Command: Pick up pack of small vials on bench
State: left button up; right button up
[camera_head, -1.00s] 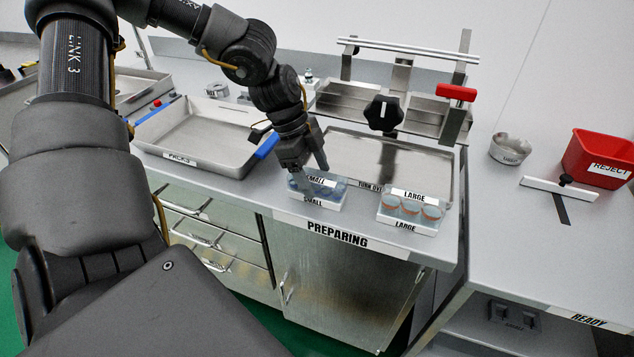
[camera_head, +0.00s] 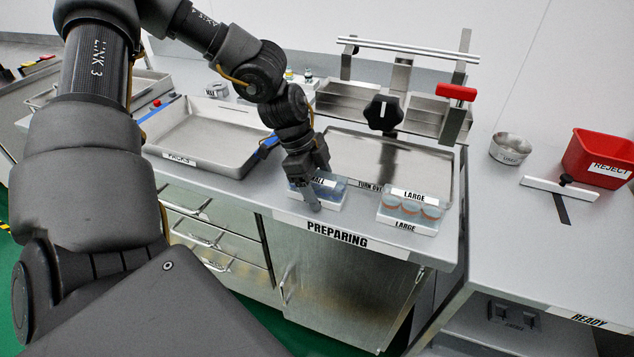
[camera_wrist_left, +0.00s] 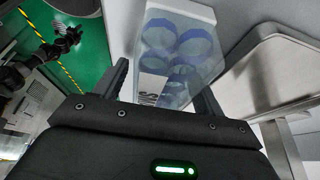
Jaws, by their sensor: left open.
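The pack of small vials (camera_head: 333,190) sits on the bench near its front edge, behind the PREPARING label. It is a clear pack with blue-topped vials in a white holder, partly hidden by my left gripper (camera_head: 312,197) in the head view. In the left wrist view the pack (camera_wrist_left: 180,50) lies between the two spread fingers of my left gripper (camera_wrist_left: 165,85). The gripper is open and low at the pack; I cannot tell whether the fingers touch it. My right gripper is not in view.
A pack of large vials (camera_head: 410,208) stands to the right. A steel tray (camera_head: 205,140) is at left, and a flat turnover tray (camera_head: 415,165) lies behind the packs. A metal fixture with a black knob (camera_head: 383,112) and a red bin (camera_head: 598,158) stand farther right.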

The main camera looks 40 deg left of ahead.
pick_arm(q)
jog(key=shift+f, duration=0.15)
dwell(0.5)
jog(key=c, duration=1.1)
